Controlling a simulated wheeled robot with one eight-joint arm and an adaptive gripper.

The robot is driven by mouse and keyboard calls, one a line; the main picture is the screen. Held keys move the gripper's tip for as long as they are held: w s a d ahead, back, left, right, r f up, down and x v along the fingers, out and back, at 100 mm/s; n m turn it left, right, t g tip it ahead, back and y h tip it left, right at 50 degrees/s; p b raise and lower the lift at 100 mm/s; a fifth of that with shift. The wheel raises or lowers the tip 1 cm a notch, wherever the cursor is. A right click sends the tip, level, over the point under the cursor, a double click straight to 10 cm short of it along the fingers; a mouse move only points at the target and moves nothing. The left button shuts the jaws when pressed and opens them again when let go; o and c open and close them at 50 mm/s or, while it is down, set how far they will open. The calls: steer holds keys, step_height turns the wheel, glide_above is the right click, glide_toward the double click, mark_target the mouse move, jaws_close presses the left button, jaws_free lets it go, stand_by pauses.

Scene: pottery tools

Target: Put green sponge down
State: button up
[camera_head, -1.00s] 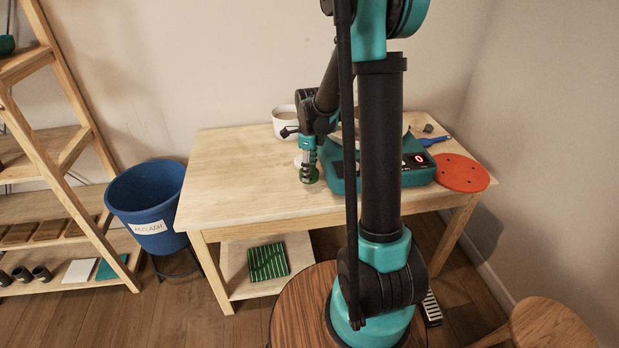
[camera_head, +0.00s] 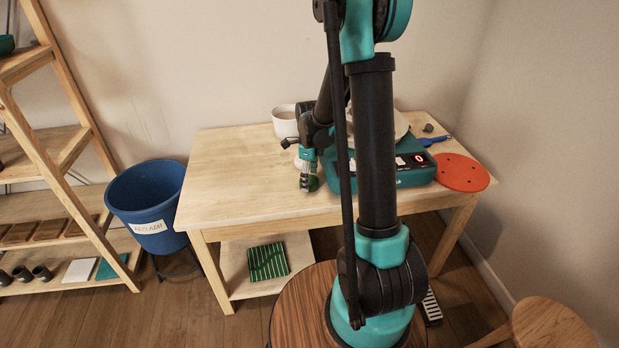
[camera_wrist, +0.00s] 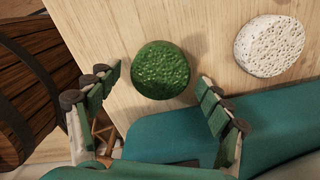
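The green sponge (camera_wrist: 160,70) is a round, textured disc on the wooden table top (camera_wrist: 215,30). In the head view the green sponge (camera_head: 314,184) shows small near the table's front edge, partly hidden by my gripper (camera_head: 307,182). In the wrist view my gripper (camera_wrist: 160,82) is open. One finger is left of the sponge and one is right of it, with visible gaps on both sides. Nothing is held between the fingers.
A white round sponge (camera_wrist: 268,45) lies to the right in the wrist view. In the head view a white pot (camera_head: 284,122) stands behind my gripper. A teal scale (camera_head: 412,178) and a red disc (camera_head: 462,172) are to the right. The table's left part is clear.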

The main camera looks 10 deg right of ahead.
mark_target(310, 180)
step_height(310, 180, up, 12)
steer(key=s+d+f+n+t, duration=0.2)
steer(key=s+n, duration=0.9)
steer(key=s+d+f+n+t, duration=0.2)
steer(key=s+f+n, duration=0.1)
steer(key=s+n, duration=0.8)
steer(key=shift+f+n, duration=0.3)
steer(key=shift+n, duration=0.4)
stand_by(0.4)
